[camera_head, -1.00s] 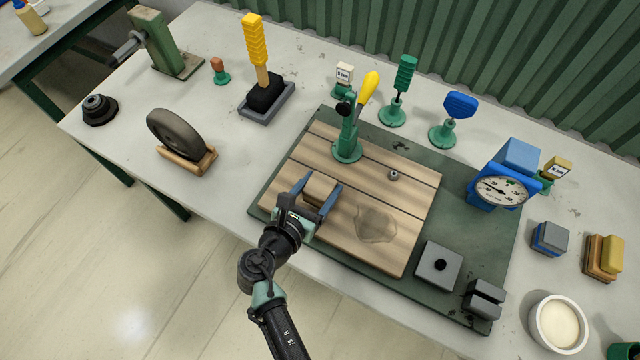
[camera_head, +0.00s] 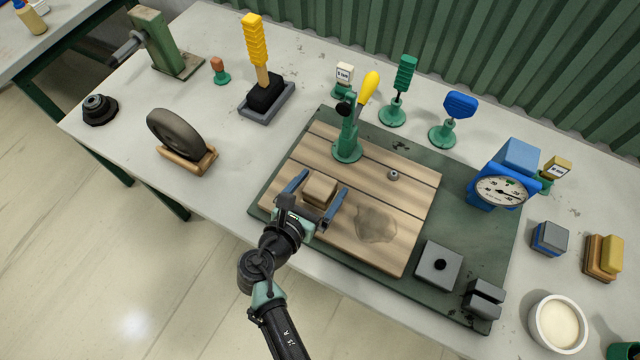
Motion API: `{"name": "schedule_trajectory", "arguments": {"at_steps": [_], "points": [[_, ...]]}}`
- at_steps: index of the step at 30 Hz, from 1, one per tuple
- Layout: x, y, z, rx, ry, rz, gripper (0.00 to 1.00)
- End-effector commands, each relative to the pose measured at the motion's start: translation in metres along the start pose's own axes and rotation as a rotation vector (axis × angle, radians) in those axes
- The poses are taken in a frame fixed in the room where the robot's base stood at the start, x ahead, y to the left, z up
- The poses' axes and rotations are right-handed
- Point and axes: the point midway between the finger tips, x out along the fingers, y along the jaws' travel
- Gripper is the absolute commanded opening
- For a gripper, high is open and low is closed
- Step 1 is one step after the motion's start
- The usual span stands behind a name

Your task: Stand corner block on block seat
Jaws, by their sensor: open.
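A tan block (camera_head: 320,191), which I take for the corner block, sits on the wooden plank board (camera_head: 405,190) near its left front part. My gripper (camera_head: 318,188) is open around it, with one blue finger on each side. A gap shows between the block and the fingers. The block's underside is hidden, and I cannot tell whether a seat lies under it. A grey square plate with a black knob or hole (camera_head: 429,273) and a dark grey notched block (camera_head: 483,299) sit at the right front of the green mat; I cannot tell which thing is the block seat.
A green clamp with a yellow handle (camera_head: 347,140) stands on the board behind my gripper. A small metal nut (camera_head: 393,175) and a stain lie to the right. A blue dial gauge (camera_head: 503,188) stands at right, a wheel on a wooden cradle (camera_head: 177,140) at left.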

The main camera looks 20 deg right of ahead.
Motion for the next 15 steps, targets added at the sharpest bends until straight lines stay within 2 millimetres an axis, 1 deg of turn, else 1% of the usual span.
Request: {"name": "schedule_trajectory", "arguments": {"at_steps": [15], "points": [[-0.022,0.001,0.001,-0.001,0.000,0.002,1.00]]}}
